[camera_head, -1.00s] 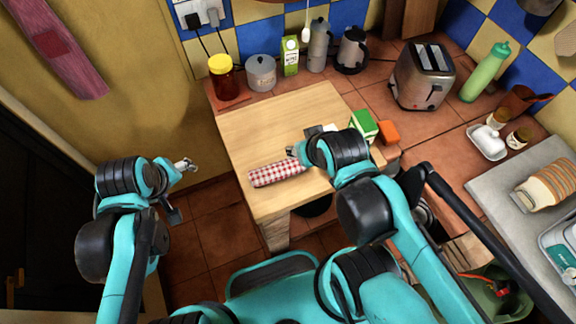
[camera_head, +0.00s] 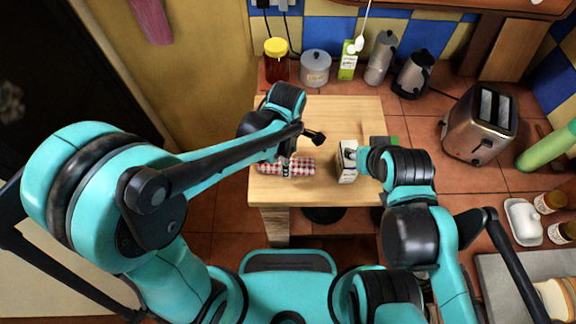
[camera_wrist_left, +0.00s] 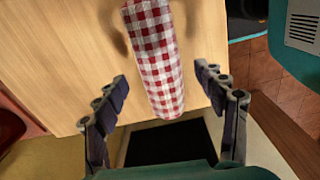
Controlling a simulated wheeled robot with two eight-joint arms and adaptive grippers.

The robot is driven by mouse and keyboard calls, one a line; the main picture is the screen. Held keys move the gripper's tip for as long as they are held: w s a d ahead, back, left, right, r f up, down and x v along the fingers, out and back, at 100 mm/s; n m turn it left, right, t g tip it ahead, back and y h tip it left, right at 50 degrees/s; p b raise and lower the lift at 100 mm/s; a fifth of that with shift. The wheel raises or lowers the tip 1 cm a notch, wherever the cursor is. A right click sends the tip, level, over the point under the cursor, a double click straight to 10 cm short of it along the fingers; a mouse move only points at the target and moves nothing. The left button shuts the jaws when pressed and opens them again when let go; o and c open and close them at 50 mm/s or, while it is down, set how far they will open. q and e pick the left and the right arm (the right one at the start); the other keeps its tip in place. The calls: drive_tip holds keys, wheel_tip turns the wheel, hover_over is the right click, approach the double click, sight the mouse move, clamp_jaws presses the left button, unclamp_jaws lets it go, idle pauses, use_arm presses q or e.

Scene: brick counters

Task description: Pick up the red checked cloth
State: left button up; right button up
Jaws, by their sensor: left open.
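The red checked cloth (camera_head: 300,167) lies rolled up on the pale wooden board, seen in the head view. It also shows in the left wrist view (camera_wrist_left: 154,60), as a long roll coming from the top of the picture. In the left wrist view my left gripper (camera_wrist_left: 162,78) is open, one finger on each side of the roll, with gaps between.
The wooden board (camera_head: 335,112) is mostly clear at the back. A jar with a yellow lid (camera_head: 276,62), a canister (camera_head: 315,68) and a kettle (camera_head: 412,75) stand behind. A toaster (camera_head: 480,125) stands right.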

use_arm(q)
wheel_tip(320, 180, down, 4)
drive_tip(key=shift+w+a+f+b, duration=0.1)
drive_tip(key=shift+f+b, duration=0.1)
drive_tip(key=shift+b, duration=0.65)
drive_tip(key=shift+r, duration=0.1)
drive_tip(key=shift+c, duration=0.3)
drive_tip(key=c, duration=1.2)
